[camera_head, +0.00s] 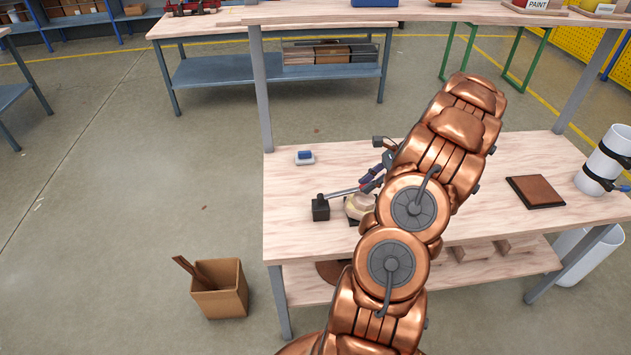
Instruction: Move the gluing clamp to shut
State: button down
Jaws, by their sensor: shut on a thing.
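The gluing clamp stands on the wooden workbench (290,230), left of my arm. Its black block (320,209) is at the left, and a grey metal lever (342,193) runs from it to the right. My gripper (372,181) is at the right end of this lever, shut on it. My copper arm hides much of the gripper and whatever lies behind. A rounded beige piece (357,206) sits beside the black block, below the lever, partly hidden by my arm.
A small blue and white object (304,157) lies behind the clamp. A brown board (535,191) and a white cylinder with black bands (604,160) are at the right. A cardboard box (219,290) stands on the floor at left. The bench's left part is mostly clear.

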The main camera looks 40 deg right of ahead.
jog(key=shift+s+d+f, duration=0.2)
jog(key=shift+f, duration=0.55)
jog(key=shift+f, duration=0.2)
jog(key=c, duration=0.9)
grip_release()
jog(key=shift+d+r, duration=0.1)
jog(key=v, duration=1.1)
jog(key=shift+s+d+r, duration=0.2)
jog(key=shift+s+r, duration=0.05)
jog(key=shift+r, duration=0.05)
